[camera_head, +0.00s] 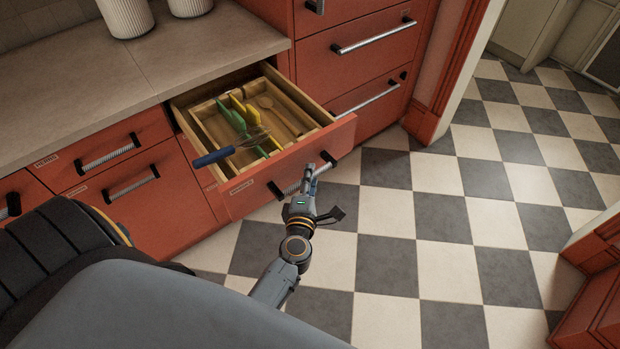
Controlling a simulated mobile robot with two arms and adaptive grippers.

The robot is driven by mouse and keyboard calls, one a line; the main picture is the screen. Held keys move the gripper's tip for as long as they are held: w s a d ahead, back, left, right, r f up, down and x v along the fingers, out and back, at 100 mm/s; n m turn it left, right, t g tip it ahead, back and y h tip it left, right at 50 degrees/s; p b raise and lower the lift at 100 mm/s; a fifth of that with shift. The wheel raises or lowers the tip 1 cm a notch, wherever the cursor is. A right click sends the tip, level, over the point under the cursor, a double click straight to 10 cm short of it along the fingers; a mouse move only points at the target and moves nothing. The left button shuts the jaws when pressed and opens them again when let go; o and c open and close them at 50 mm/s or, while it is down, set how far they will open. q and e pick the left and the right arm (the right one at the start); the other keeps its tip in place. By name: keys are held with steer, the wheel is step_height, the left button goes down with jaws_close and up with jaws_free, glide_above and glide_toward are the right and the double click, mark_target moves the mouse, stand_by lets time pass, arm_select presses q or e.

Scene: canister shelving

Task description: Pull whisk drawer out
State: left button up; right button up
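The whisk drawer (262,186) is a red-fronted wooden drawer that stands pulled out from the cabinet, with a small label on its front too small to read surely. Its metal bar handle (292,187) has black end mounts. A whisk-like tool with a blue handle (214,157) lies across the drawer's left part, its handle over the rim. My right gripper is not in view.
Closed red drawers stand left of the open one and at the right (365,60). A stone countertop (190,50) with white ribbed canisters (126,16) lies above. The checkered floor (450,210) is clear. A red cabinet corner (595,300) stands at the lower right.

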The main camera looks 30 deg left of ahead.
arm_select(q)
steer(key=v, duration=1.2)
